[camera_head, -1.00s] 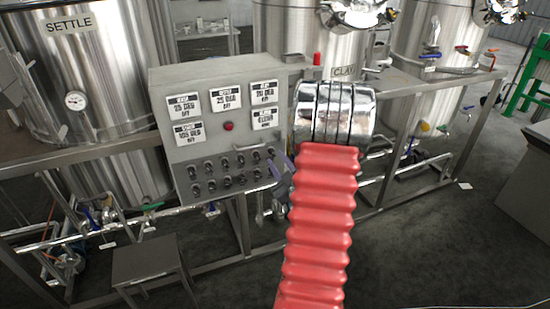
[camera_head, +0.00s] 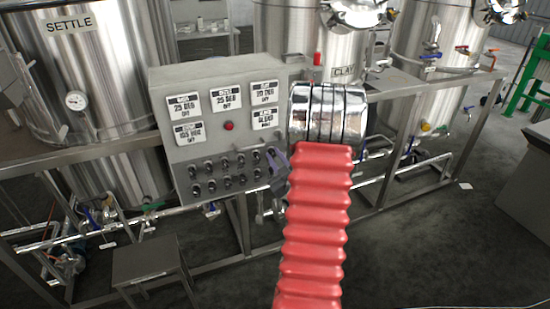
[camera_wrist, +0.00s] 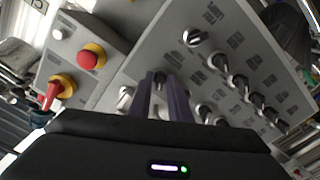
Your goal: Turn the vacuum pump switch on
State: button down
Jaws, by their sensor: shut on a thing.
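The grey control panel (camera_head: 225,140) carries two rows of rotary switches (camera_head: 225,173) below its displays. The switches also show in the wrist view (camera_wrist: 218,62), with small labels too blurred to read. My gripper (camera_head: 274,158) is at the right end of the rows in the head view. In the wrist view, my purple fingers (camera_wrist: 161,80) are closed around one switch knob (camera_wrist: 160,78) on the panel. I cannot read which switch is the vacuum pump's, and the fingers partly hide the held knob.
A red emergency button (camera_wrist: 92,57) on a yellow ring and a red-handled switch (camera_wrist: 58,88) are on a box left of the panel in the wrist view. A SETTLE tank (camera_head: 85,75) stands left. A small metal stool (camera_head: 148,258) stands in front of the frame.

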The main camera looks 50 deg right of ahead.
jog(key=shift+a, duration=0.1)
dwell(0.3)
jog(key=m, duration=0.6)
jog(key=shift+w, duration=0.1)
jog(key=m, duration=0.5)
jog(key=shift+f+m, duration=0.1)
jog(key=shift+m, duration=0.3)
jog(key=c, duration=1.9)
grip_release()
jog(key=shift+o, duration=0.2)
jog(key=v, duration=1.4)
